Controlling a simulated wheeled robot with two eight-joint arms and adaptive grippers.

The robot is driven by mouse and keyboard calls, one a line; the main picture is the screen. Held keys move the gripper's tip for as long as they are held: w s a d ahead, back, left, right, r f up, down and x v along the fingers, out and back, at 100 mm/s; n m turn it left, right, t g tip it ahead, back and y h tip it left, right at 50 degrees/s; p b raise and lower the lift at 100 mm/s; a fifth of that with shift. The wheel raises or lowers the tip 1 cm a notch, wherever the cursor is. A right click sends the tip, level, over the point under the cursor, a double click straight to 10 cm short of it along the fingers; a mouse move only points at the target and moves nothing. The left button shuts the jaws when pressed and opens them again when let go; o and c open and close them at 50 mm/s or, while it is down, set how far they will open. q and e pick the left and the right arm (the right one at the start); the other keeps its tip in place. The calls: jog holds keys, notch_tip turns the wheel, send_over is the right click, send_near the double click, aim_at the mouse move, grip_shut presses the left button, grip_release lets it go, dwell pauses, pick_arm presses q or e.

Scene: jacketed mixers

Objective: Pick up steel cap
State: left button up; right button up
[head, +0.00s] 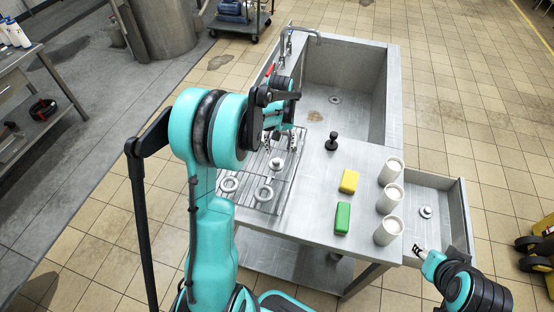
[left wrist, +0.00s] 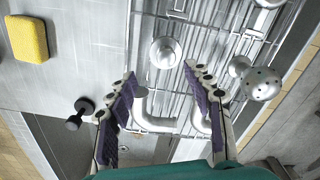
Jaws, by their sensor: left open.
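A small round steel cap with a raised knob (head: 276,163) sits on the wire rack at the left of the steel counter. In the left wrist view the cap (left wrist: 165,52) lies ahead of the fingertips, roughly midway between them, apart from both. My left gripper (head: 281,143) is open above the rack, on the sink side of the cap. Its two purple-padded fingers (left wrist: 162,83) are spread with nothing held between them. Another round steel piece (head: 425,212) lies in the drawer-like tray on the right. My right gripper (head: 419,251) is low at the right, by this tray; its opening is unclear.
A perforated steel ball (left wrist: 262,84) is right of the fingers. A black stopper (head: 332,141), yellow sponge (head: 349,181), green sponge (head: 342,218) and three white cups (head: 388,201) stand on the counter. The sink (head: 345,75) is behind.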

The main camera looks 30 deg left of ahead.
aim_at(276, 160)
pick_arm(q)
jog(key=f, duration=0.2)
jog(key=f+b, duration=0.1)
jog(key=f, duration=0.2)
jog(key=a+f+b, duration=0.1)
jog(key=f, duration=0.1)
jog(key=shift+s+f, duration=0.15)
jog(key=shift+f, duration=0.15)
jog(key=shift+r, duration=0.1)
grip_shut()
